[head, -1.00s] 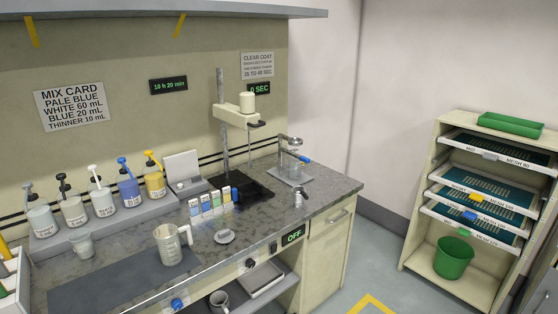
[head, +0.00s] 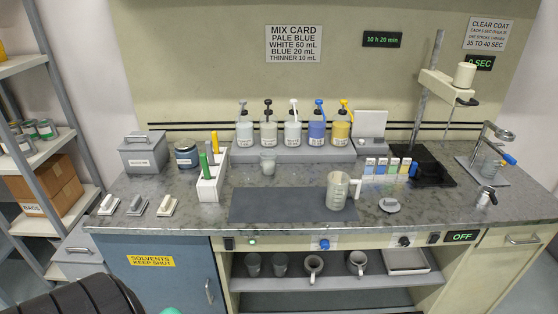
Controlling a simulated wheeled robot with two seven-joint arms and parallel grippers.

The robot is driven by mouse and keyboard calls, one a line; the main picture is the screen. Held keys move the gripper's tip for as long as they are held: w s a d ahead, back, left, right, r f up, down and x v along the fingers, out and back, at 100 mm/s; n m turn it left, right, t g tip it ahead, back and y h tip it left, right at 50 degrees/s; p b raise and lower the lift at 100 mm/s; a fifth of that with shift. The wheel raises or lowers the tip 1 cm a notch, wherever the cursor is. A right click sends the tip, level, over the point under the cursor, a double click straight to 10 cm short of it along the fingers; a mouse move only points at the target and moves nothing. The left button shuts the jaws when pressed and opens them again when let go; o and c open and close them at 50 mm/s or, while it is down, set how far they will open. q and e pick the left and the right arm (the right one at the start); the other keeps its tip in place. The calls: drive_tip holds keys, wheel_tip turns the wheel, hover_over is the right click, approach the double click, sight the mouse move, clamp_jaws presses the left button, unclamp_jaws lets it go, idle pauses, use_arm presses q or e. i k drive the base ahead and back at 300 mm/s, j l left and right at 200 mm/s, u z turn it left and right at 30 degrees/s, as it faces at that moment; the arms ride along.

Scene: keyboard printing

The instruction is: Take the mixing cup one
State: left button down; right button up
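No label marks which cup is mixing cup one. A clear measuring jug with a handle (head: 338,191) stands upright at the right edge of the dark mat. Neither of my grippers is in view.
The dark mat (head: 275,206) on the counter is bare left of the jug. The shelf also holds a tray (head: 405,261). A blue solvent cabinet (head: 150,285) is at lower left.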

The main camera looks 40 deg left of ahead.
sight(268, 163)
drive_tip(key=u, duration=1.35)
drive_tip(key=i+l+z, duration=0.15)
drive_tip(key=i+l, duration=0.15)
